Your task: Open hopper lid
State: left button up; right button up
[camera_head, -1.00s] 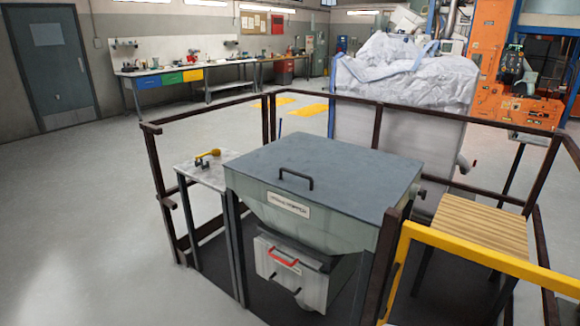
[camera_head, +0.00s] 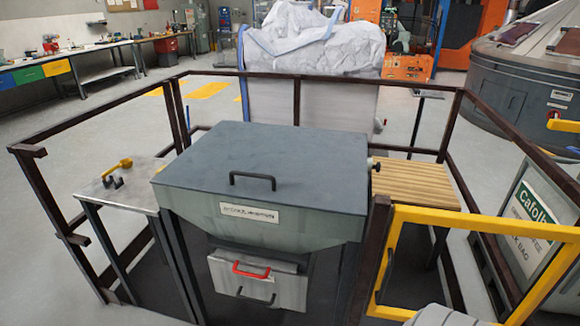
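The hopper (camera_head: 290,230) stands in the middle of the view, a grey-green box with a white label on its front. Its flat dark grey lid (camera_head: 265,155) lies shut on top. A black bar handle (camera_head: 253,181) is fixed on the lid near its front edge. Below, the hopper has a pale front box with a red handle (camera_head: 251,270) and a dark handle under it. Neither of my grippers shows in the view.
A dark railing (camera_head: 298,102) surrounds the hopper, with a yellow gate bar (camera_head: 480,222) at front right. A small table (camera_head: 127,190) with a yellow scoop stands left, a slatted wooden table (camera_head: 415,185) right. A large white bag (camera_head: 310,100) stands behind.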

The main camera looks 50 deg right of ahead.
aim_at(317, 169)
jog(key=z, duration=1)
jog(key=i, duration=0.85)
jog(key=z, duration=0.85)
